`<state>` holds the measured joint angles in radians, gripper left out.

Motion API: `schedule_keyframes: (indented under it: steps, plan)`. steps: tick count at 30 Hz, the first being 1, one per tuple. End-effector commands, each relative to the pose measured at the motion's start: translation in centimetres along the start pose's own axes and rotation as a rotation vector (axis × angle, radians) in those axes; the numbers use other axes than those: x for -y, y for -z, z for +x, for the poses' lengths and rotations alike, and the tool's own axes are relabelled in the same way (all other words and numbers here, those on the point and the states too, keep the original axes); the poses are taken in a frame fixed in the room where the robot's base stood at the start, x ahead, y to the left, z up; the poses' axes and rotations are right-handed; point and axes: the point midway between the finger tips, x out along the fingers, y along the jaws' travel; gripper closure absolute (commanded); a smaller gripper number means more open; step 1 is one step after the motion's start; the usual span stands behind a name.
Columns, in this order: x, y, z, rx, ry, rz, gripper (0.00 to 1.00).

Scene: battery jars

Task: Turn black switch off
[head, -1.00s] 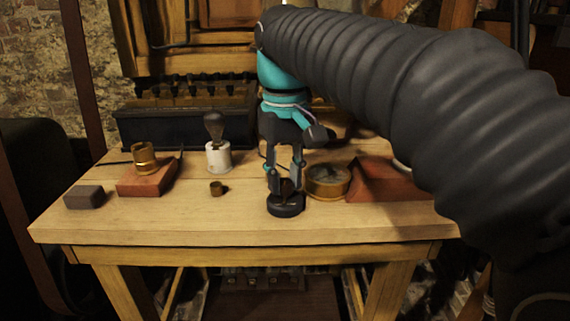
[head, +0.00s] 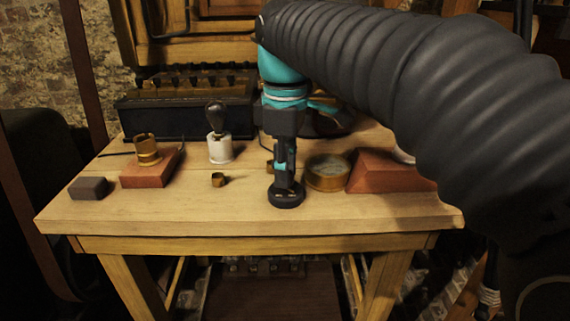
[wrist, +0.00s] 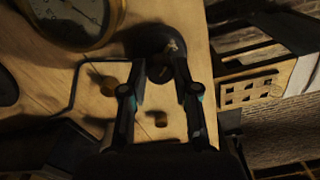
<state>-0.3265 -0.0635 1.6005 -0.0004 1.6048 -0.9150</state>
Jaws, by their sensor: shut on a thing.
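The black switch (head: 288,201) is a low, round black base on the bench near its front edge. It also shows in the wrist view as a dark disc (wrist: 148,38) at the top middle, with a small brass-coloured spot on it. My gripper (head: 286,184) points straight down over the switch, its fingers seen edge-on in the head view. In the wrist view the fingers (wrist: 159,66) stand either side of the switch's dark middle part and are shut on it. The knob between the fingertips is mostly hidden and dark, so its exact angle is unclear.
A brass-rimmed gauge (head: 327,174) stands close right of the switch, with a red-brown wedge block (head: 385,176) beyond.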

Motion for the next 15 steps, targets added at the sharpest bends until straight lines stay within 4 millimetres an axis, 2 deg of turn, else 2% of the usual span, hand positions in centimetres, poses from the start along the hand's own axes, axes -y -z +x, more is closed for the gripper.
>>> schedule_keyframes:
  steps: [15]
  plan:
    - [0.02, 0.06, 0.01, -0.002, 0.000, -0.087, 1.00]
